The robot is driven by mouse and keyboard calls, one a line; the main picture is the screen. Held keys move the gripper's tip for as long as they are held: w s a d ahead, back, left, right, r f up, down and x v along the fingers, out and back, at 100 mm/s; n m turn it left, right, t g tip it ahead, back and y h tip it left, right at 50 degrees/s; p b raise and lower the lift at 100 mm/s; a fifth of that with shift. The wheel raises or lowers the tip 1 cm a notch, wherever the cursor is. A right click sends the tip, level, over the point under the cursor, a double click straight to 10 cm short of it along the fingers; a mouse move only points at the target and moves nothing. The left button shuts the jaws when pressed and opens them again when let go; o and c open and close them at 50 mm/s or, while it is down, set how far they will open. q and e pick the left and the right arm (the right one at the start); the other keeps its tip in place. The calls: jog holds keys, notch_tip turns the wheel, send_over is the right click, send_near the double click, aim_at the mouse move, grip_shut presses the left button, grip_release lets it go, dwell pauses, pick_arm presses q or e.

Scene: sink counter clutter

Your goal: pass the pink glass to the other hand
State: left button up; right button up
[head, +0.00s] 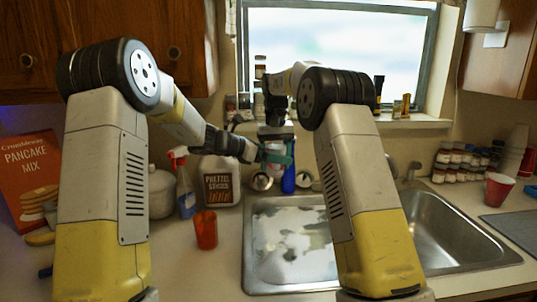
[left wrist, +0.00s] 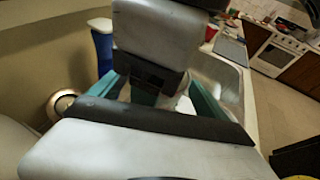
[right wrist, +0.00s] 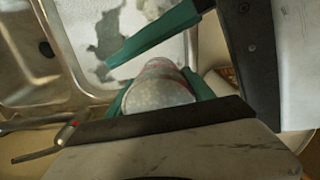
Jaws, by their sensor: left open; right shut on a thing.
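The pink glass (right wrist: 160,88) shows in the right wrist view as a pale, speckled, rounded body with pinkish edges. My right gripper (right wrist: 160,98) is shut on it, with a teal finger on each side. In the head view the glass (head: 275,147) is small and partly hidden by the grippers, above the sink's back edge. My left gripper (head: 272,158) reaches in from the left, open, its teal fingers at the glass. Its fingers also show in the left wrist view (left wrist: 155,95), with my right gripper's body between and beyond them. Contact between left fingers and glass cannot be told.
A red-orange cup (head: 206,230) stands left of the sink (head: 250,265). A red cup (head: 498,190) and several spice jars (head: 458,165) are at right. Counter in front is clear.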

pick_arm(q)
jog(key=shift+d, duration=0.1)
jog(key=c, duration=1.8)
pick_arm(e)
jog(key=o, duration=1.6)
jog(key=shift+o, duration=0.2)
